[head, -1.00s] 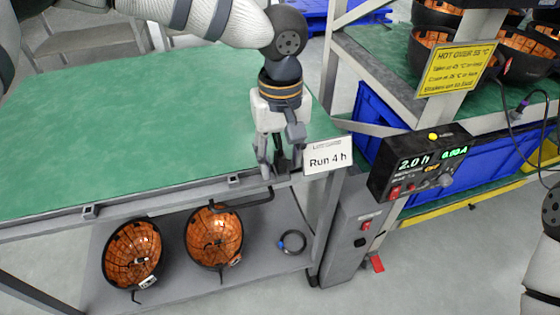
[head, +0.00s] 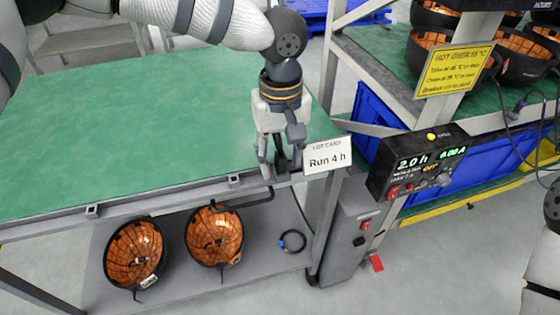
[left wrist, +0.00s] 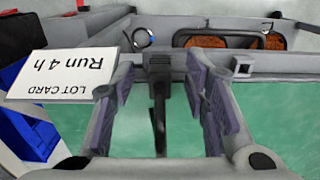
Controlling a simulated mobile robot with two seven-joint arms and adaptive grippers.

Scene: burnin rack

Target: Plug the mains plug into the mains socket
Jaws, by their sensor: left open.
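My left gripper (head: 281,168) is open and points down at the front edge of the green-topped bench, beside the lot card. In the left wrist view its fingers (left wrist: 160,100) stand either side of a black block (left wrist: 159,65) with a dark strip running from it. This looks like the mains plug and its lead, but I cannot be sure. In the head view, a dark piece (head: 282,160) shows between the fingers, mostly hidden. A small black fitting (head: 360,241) below a red switch on the grey post may be the mains socket.
A lot card (head: 326,156) reading "Run 4 h" stands right of the gripper. A control box (head: 415,165) with lit displays sits on the post. Copper-lined bowls (head: 214,236) and a coiled cable (head: 292,241) lie on the lower shelf. The green bench top (head: 130,130) is clear.

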